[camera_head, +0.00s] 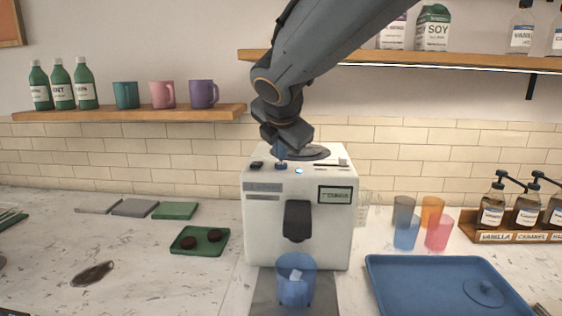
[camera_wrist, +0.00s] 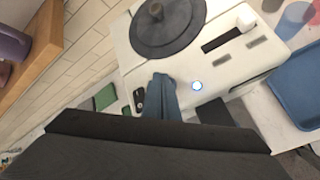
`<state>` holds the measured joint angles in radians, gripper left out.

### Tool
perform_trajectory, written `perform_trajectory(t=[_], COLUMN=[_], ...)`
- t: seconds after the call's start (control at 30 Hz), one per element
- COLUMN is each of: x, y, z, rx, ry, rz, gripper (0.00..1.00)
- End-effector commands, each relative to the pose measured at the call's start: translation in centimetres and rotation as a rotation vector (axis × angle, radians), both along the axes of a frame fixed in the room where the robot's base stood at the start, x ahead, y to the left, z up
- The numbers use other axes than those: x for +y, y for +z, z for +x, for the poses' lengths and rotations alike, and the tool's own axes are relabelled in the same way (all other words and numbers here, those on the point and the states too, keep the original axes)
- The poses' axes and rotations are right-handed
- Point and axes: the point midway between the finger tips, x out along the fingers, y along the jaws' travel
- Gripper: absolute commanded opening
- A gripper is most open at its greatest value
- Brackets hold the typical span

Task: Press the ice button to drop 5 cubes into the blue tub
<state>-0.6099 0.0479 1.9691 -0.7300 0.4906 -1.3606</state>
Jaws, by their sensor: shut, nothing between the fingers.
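The white ice machine (camera_head: 262,225) stands on the counter with a dark spout and a small display (camera_head: 335,195) whose reading is too small to tell. A round button with a blue-white glow (camera_head: 299,171) is on its top; it also shows in the wrist view (camera_wrist: 197,86). A black control (camera_head: 257,165) sits to its left. My gripper (camera_head: 281,160) is shut and empty, pointing down at the top between these two; contact cannot be told. Its fingers show in the wrist view (camera_wrist: 162,97). The translucent blue tub (camera_head: 296,287) stands under the spout with pale ice inside; the cube count is unclear.
A blue tray (camera_head: 385,283) and several coloured cups (camera_head: 406,236) stand to the right, by a syrup rack (camera_head: 500,238). A green tray (camera_head: 184,251) with two dark discs lies left. Shelves (camera_head: 130,113) with bottles and mugs are behind.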

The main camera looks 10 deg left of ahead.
Motion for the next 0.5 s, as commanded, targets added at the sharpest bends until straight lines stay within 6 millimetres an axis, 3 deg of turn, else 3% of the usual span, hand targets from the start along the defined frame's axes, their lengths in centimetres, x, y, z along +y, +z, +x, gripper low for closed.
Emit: perform_trajectory(t=[0.17,0.5], x=[-0.02,0.0], y=[0.91,0.91], z=[-0.02,0.03], rx=[0.0,0.0], ry=[0.0,0.0], rz=[0.0,0.0], gripper=[0.0,0.0])
